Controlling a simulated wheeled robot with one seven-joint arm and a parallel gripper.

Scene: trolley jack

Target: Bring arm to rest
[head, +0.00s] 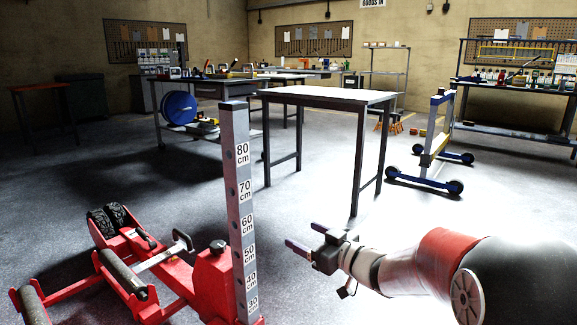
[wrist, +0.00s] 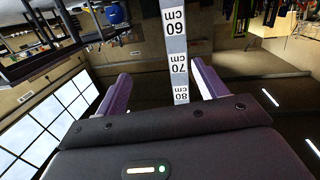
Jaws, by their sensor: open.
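My arm reaches in from the right in the head view. My gripper (head: 305,240) is right of the grey measuring post with centimetre marks (head: 239,200). In the wrist view my gripper (wrist: 158,90) is open, with purple-faced fingers spread apart and nothing held. The marked post (wrist: 176,50) shows upside down beyond and between the fingers. I cannot tell the exact gap to it. The red trolley jack (head: 215,280) stands on the floor at the lower left, at the foot of the post.
A bare-topped table (head: 325,95) stands behind my gripper. A workbench with a blue reel (head: 179,108) is behind at left. Grey floor is clear between the jack and the table.

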